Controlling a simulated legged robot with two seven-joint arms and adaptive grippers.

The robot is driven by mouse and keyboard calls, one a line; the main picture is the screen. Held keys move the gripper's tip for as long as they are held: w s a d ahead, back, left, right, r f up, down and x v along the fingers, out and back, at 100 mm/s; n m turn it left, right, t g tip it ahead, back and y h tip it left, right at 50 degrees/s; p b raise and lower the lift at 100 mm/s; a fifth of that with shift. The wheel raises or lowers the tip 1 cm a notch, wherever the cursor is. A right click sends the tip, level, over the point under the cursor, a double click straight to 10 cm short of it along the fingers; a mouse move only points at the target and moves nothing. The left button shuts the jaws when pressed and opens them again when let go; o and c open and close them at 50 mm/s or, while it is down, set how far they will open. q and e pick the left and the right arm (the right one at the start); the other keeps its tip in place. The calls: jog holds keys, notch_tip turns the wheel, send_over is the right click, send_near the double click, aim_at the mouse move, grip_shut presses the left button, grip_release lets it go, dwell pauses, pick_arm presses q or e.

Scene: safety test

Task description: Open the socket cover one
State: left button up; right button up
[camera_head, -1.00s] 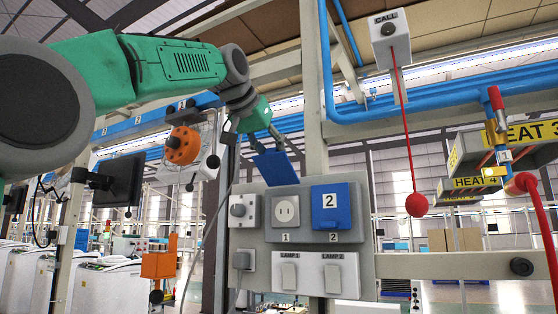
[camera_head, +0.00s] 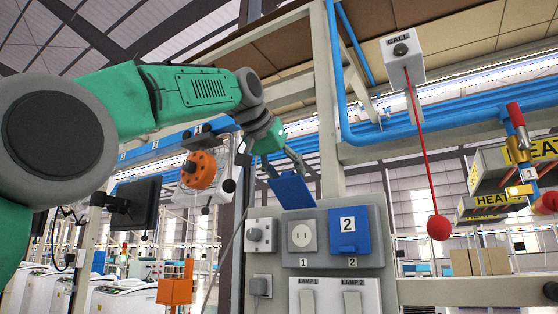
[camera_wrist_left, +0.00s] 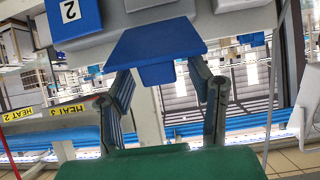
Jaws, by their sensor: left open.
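Socket cover one (camera_head: 292,191) is a blue flap that stands raised above socket 1 (camera_head: 302,236), whose pale face is uncovered. The cover also shows in the left wrist view (camera_wrist_left: 155,43), with a small blue lip on it. My left gripper (camera_head: 285,168) is open just above the cover's upper edge. In the left wrist view its two fingers (camera_wrist_left: 163,75) are spread on either side of the lip; I cannot tell whether they touch the cover. My right gripper is not in view.
Blue cover 2 (camera_head: 348,232) is down, right of socket 1. A grey knob (camera_head: 261,235) is at the left, and lamp switches (camera_head: 309,298) are below. A red ball (camera_head: 439,228) hangs on a cord from the CALL box (camera_head: 403,55) at the right.

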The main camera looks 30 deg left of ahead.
pick_arm(q)
jog(key=v, duration=1.1)
jog(key=shift+s+r, duration=0.15)
jog(key=shift+s, duration=0.2)
jog(key=shift+w, duration=0.2)
jog(key=shift+s, duration=0.1)
